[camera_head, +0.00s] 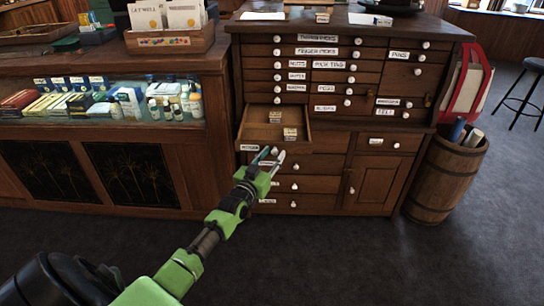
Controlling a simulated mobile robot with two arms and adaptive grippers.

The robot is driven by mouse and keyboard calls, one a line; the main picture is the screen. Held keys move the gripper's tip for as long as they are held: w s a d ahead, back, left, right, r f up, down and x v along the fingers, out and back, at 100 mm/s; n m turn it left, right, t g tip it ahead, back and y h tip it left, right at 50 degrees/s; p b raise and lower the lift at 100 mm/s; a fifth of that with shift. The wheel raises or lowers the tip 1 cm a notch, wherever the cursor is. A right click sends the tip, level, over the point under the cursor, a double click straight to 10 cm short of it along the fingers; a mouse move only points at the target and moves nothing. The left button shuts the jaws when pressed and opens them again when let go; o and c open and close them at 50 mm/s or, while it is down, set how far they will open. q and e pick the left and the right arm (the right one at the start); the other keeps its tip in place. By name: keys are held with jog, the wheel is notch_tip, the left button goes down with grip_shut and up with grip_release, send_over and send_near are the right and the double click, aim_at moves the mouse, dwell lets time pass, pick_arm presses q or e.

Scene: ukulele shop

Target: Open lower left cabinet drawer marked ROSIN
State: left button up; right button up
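The wooden cabinet (318,137) stands in the middle of the camera_head view. Its left drawer (243,128), just below the rows of small drawers, is pulled out and holds a few small boxes (289,133). A white label (249,147) is on its front at the left; its word is too small to read surely. My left gripper (271,154) is at that drawer's front, fingers apart, with a pale knob seemingly between the tips. I cannot tell whether they touch it. The gripper covers part of the drawer front and the drawers below. My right gripper is not in view.
A glass display counter (100,160) adjoins the cabinet on the left. The dark floor (400,265) in front is clear.

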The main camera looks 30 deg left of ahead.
pick_arm(q)
jog(key=shift+s, duration=0.1)
jog(key=s+d, duration=0.2)
jog(key=s, duration=0.9)
jog(key=shift+s, duration=0.35)
